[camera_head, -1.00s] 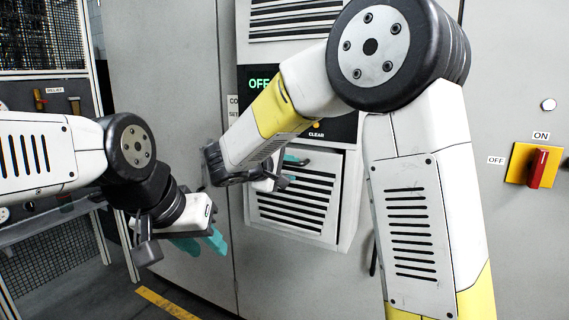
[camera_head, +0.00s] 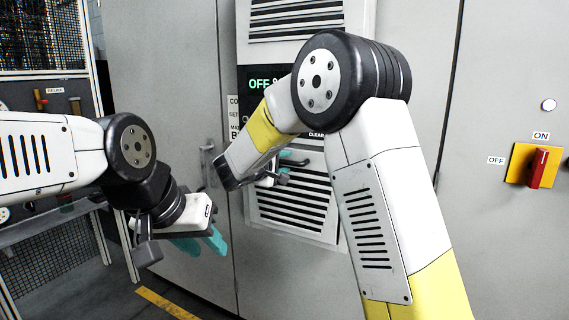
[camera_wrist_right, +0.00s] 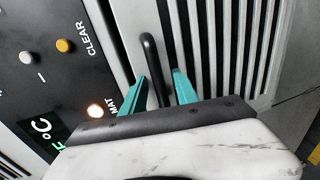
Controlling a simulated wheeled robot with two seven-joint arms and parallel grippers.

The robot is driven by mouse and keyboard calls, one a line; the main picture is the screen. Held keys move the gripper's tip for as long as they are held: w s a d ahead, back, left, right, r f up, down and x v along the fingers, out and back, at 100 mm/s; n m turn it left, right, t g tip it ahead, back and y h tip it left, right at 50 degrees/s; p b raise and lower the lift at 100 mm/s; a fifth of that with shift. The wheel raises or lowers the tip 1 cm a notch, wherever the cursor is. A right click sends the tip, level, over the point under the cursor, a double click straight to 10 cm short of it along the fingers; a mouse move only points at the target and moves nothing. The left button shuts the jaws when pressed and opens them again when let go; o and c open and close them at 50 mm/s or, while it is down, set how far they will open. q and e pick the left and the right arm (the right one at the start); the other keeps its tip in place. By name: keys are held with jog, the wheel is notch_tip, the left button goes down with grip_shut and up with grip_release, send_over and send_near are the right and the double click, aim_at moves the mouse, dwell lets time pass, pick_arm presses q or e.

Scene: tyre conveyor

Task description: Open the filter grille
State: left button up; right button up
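The filter grille (camera_head: 290,212) is a pale slatted panel low on the grey cabinet, seen in the head view partly behind my right arm. It looks about flush with the cabinet, though its right edge is partly hidden. Its dark bar handle (camera_wrist_right: 152,62) stands between the teal fingers of my right gripper (camera_wrist_right: 160,84) in the wrist view, with small gaps beside it. My right gripper (camera_head: 284,168) is at the grille's upper left in the head view. My left gripper (camera_head: 204,246) is open and empty, left of the grille and apart from it.
A dark control panel (camera_head: 262,84) with a lit display and buttons is just above the grille. A red switch on a yellow plate (camera_head: 520,165) is at the right. A rack with mesh (camera_head: 40,40) stands at the left. Floor shows at lower left.

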grip_shut()
dwell(1.4)
